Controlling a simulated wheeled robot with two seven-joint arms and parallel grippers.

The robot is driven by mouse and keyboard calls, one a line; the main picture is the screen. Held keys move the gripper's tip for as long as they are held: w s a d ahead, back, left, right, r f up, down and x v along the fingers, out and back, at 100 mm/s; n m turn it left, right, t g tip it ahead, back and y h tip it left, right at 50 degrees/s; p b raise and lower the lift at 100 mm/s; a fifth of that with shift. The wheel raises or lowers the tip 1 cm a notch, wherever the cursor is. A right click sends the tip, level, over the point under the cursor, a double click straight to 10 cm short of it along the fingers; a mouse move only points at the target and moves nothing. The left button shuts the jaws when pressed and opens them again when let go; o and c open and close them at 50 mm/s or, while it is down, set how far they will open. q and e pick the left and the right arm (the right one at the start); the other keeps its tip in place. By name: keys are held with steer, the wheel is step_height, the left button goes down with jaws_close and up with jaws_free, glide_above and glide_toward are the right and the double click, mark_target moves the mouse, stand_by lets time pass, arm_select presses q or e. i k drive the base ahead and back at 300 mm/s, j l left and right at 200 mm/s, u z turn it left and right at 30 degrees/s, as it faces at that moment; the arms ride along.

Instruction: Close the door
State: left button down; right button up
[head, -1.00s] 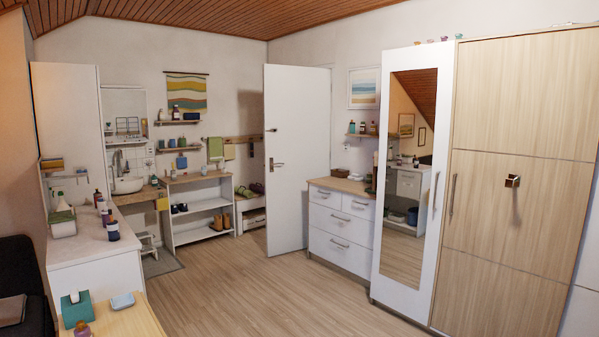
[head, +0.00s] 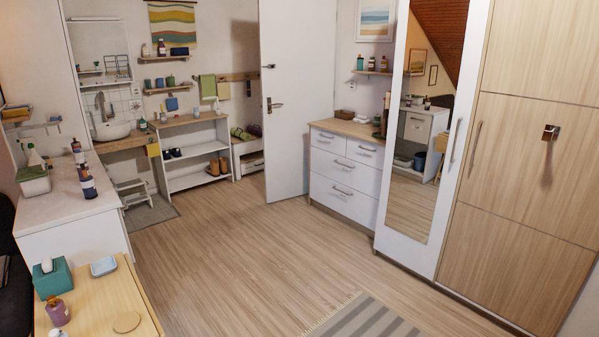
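The white door (head: 297,100) stands open across the room, in the upper middle of the head view. Its metal lever handle (head: 275,104) is on the left edge, with a small lock fitting (head: 268,66) above it. The door's right side is beside the white chest of drawers, and its top edge is out of the picture. Through the opening to its left I see shelves and a wall rail. Neither of my grippers shows in the head view.
A white chest of drawers (head: 343,177) and a mirrored wardrobe (head: 424,130) line the right side. A white counter (head: 75,232) and a wooden table (head: 100,300) stand at left. A striped rug (head: 367,318) lies in front. The wooden floor (head: 240,250) between is clear.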

mark_target(298, 36)
steer(key=i, duration=5.1)
